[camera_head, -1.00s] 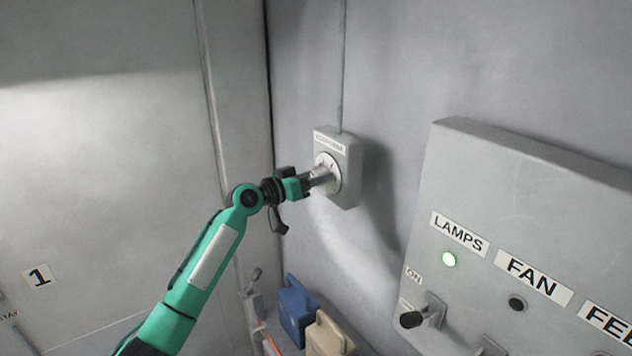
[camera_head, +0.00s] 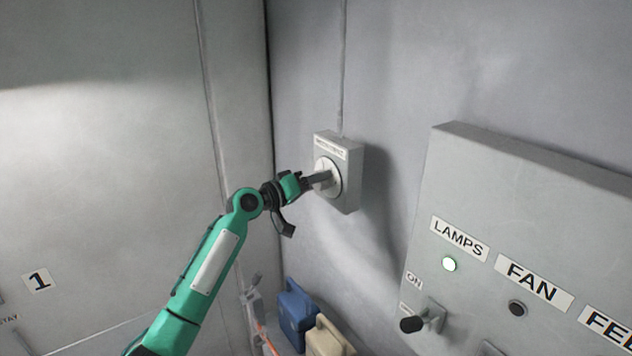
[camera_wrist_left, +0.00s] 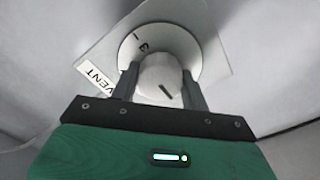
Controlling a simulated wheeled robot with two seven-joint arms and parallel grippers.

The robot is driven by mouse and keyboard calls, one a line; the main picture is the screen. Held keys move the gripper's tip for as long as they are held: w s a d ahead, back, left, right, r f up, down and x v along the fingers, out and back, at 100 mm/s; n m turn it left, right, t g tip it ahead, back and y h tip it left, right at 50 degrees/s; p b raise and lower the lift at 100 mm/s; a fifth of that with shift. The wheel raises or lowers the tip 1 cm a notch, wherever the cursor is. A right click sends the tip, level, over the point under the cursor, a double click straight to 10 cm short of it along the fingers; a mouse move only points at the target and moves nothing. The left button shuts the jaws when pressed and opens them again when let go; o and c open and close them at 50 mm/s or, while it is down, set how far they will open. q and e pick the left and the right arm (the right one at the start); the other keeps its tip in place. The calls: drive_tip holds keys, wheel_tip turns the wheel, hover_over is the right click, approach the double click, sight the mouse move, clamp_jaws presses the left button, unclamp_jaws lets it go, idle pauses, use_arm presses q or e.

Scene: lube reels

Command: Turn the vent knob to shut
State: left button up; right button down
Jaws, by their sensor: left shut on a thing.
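A "VENT" label (camera_wrist_left: 95,76) is beside the dial in the left wrist view. In the head view the dial (camera_head: 335,172) sits on a grey wall box (camera_head: 350,195). My left gripper (camera_head: 318,181) is shut on the knob, one finger on each side of it in the left wrist view (camera_wrist_left: 161,82). The fingers hide part of the dial markings. My right gripper does not show.
A blue container (camera_head: 296,312) and a beige one (camera_head: 328,340) stand below the vent box.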

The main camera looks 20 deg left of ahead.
use_arm(q)
drive_tip(key=shift+f, duration=0.1)
drive_tip(key=o, duration=1)
drive_tip(key=b+v, duration=0.6)
drive_tip(key=v, duration=0.7)
drive_tip(key=shift+s+a, duration=0.25)
drive_tip(key=shift+s, duration=0.05)
